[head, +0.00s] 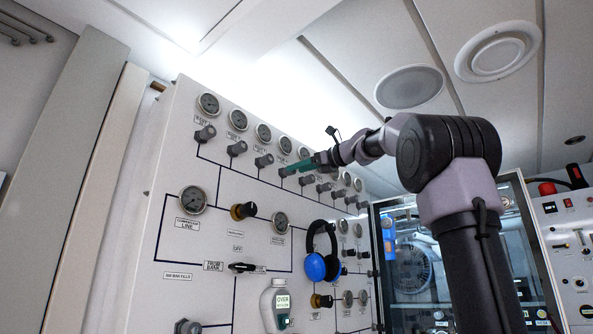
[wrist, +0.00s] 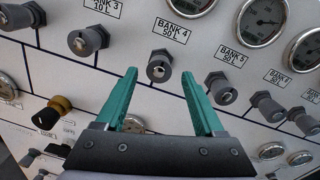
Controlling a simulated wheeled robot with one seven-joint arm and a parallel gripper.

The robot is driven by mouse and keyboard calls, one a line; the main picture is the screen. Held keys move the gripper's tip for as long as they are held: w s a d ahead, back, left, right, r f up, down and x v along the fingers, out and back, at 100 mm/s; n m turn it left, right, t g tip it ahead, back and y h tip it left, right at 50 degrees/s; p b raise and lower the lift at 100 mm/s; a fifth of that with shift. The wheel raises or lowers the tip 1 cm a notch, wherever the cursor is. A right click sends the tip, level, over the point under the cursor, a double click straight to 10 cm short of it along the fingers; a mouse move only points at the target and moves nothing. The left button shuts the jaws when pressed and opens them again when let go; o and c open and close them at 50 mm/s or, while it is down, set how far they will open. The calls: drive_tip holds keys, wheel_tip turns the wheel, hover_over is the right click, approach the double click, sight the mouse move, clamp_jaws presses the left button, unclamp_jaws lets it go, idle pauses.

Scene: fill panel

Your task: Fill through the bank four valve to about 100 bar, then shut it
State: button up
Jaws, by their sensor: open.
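The bank four valve (wrist: 159,66) is a grey knob on the white panel, below the label "BANK 4 50 L" in the wrist view. My gripper (wrist: 159,76) is open, its two teal fingers pointing at the panel, with the valve framed between the fingertips. I cannot tell whether the fingers are around the knob or short of it. The gauge above that label (wrist: 190,4) is cut off at the top edge, and its reading is not visible. In the head view, my gripper (head: 301,165) is at the upper valve row, beside the fourth valve (head: 287,171).
The bank 3 valve (wrist: 87,41) and bank 5 valve (wrist: 221,89) flank it closely. A brass-and-black knob (wrist: 52,111) is lower left. Blue headphones (head: 320,255) hang on the panel, and a white bottle (head: 274,304) stands before its lower part.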

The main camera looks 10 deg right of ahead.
drive_tip(key=shift+x, duration=0.9)
clamp_jaws()
drive_tip(key=shift+n, duration=0.4)
drive_tip(key=n+h, duration=0.1)
drive_tip(key=n, duration=1.7)
drive_tip(key=shift+r+n, duration=0.15)
drive_tip(key=shift+n, duration=0.15)
